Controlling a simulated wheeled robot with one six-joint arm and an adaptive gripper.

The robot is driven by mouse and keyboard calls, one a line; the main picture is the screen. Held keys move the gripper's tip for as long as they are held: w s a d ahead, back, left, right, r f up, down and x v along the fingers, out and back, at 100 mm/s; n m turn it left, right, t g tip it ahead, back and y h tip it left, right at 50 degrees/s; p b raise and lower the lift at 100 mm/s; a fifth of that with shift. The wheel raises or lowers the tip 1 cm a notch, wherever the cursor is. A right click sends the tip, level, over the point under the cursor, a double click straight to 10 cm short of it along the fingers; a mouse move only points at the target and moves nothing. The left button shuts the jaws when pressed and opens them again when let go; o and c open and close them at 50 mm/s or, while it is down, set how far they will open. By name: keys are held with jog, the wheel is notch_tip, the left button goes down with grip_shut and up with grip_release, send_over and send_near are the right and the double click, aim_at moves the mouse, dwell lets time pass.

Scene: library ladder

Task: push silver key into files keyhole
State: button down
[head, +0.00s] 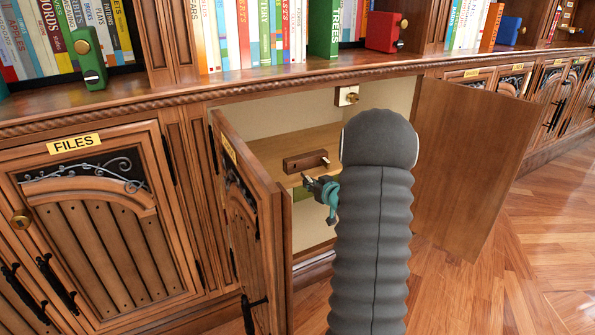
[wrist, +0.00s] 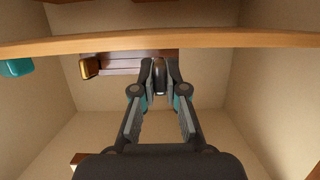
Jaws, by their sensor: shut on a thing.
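The FILES door (head: 95,220) is closed at the left in the head view, with a round brass keyhole plate (head: 21,218) on its left edge. My gripper (head: 308,181) is inside the open middle cabinet, by its shelf. In the wrist view my gripper (wrist: 160,72) is shut on a small dark, shiny piece (wrist: 159,68), which looks like the silver key's head. Its shaft is hidden. A brown wooden rack (head: 303,161) is just behind my gripper in the head view and also shows behind the fingertips in the wrist view (wrist: 120,63).
Open cabinet doors stand to the left (head: 245,200) and right (head: 465,165) of my arm. A shelf edge (wrist: 60,46) crosses close above my fingers in the wrist view. A teal object (wrist: 16,67) sits at the left there. Open floor (head: 540,240) lies to the right.

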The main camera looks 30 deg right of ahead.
jog(key=s, duration=0.8)
jog(key=shift+s+a+f+b, duration=0.3)
jog(key=shift+s+f+b, duration=0.05)
jog(key=shift+s+f, duration=0.1)
